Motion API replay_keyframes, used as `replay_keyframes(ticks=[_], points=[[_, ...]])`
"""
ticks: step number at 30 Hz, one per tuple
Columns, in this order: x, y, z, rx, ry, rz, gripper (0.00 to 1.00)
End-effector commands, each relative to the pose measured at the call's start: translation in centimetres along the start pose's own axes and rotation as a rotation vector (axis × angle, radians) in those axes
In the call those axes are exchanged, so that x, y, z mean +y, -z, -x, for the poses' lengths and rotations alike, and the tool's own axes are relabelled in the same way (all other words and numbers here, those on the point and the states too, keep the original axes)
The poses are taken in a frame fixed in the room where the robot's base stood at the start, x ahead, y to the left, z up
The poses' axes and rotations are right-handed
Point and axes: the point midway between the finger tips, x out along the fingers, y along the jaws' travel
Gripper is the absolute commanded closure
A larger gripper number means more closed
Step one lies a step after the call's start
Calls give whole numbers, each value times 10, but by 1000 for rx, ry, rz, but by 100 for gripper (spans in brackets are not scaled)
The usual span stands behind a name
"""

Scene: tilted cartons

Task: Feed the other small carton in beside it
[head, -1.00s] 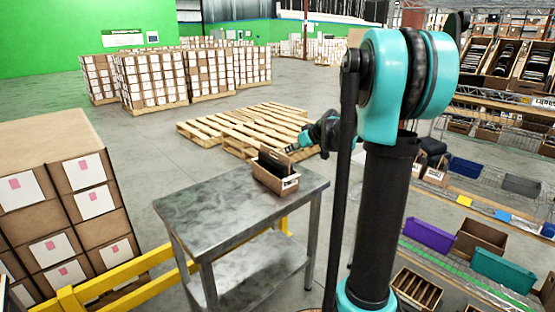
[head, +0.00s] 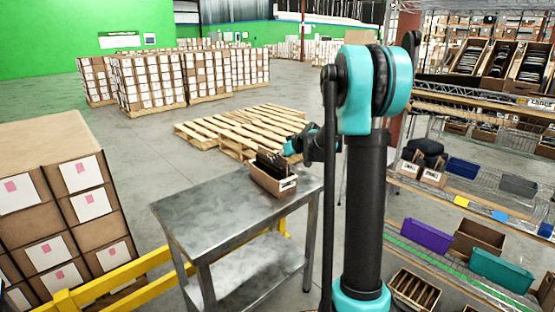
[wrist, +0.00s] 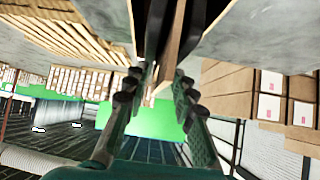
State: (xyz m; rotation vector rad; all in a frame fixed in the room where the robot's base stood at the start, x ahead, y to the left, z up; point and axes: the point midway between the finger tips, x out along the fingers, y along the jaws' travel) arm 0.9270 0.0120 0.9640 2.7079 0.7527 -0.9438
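An open brown carton (head: 275,186) stands on the metal table, with dark, thin upright pieces (head: 268,162) in it; which of these is a small carton is hard to tell. My gripper (head: 290,148) is at the carton's far right, just above its rim. In the wrist view my gripper (wrist: 163,78) has its fingers on either side of a thin brown and dark piece (wrist: 170,50), seemingly the small carton, and appears shut on it. The piece reaches up out of the top of that view, and its far end is hidden.
The metal table (head: 205,215) is bare left of the carton. A yellow rail (head: 105,283) and stacked boxes (head: 75,200) stand at the left. Wooden pallets (head: 235,128) lie beyond the table. Shelves with coloured bins (head: 428,235) line the right side.

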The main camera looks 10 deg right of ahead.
Motion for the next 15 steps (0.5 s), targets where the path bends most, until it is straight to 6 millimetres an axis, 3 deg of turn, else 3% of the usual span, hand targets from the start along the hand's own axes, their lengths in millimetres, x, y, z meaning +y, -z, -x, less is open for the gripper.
replay_keyframes(ticks=[3, 15], points=[[0, 0, 0, 0, 0, 0, 74], [0, 0, 0, 0, 0, 0, 99]])
